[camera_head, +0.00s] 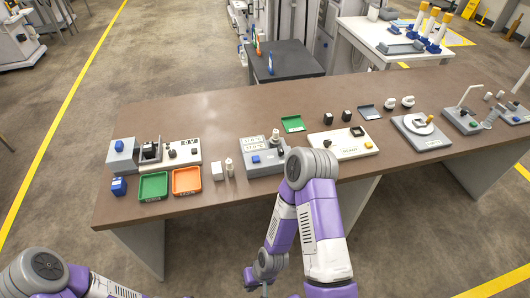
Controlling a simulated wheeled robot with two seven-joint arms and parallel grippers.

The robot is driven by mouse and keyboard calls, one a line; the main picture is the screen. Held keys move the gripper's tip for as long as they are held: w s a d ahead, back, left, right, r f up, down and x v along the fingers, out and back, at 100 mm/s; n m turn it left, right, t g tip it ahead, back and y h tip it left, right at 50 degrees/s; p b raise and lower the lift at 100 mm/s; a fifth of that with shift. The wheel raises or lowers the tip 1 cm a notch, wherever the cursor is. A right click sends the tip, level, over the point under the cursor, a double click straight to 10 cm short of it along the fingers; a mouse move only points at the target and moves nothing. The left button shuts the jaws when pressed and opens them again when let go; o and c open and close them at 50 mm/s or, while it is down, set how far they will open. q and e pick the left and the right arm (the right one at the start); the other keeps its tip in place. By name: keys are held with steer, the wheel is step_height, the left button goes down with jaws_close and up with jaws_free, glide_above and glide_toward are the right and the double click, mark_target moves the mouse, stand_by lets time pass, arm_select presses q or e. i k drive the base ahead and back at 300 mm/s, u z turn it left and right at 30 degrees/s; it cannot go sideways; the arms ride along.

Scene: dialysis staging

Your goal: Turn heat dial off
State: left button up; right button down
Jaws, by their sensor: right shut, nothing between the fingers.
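Several small devices with dark knobs stand on the brown table; their labels are too small to tell which knob is the heat dial. A cream panel with dark knobs (183,152) is at the left. A grey unit with a blue button (265,156) is in the middle. A cream panel with a yellow button (343,144) is right of it. My right gripper (264,291) is shut and empty at the bottom edge, low in front of the table and apart from every device; its tips are partly cut off. My left arm shows at the lower left; its gripper is out of view.
A green tray (153,186) and an orange tray (187,181) lie at the table's left front. White bottles (229,167) stand beside them. A round-plate device (420,130) is at the right. The table's back left (190,110) is clear.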

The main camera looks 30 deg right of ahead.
mark_target(280, 151)
steer(key=u, duration=0.1)
steer(key=k, duration=0.95)
steer(key=z, duration=1.05)
steer(key=i, duration=0.9)
steer(key=u, duration=0.2)
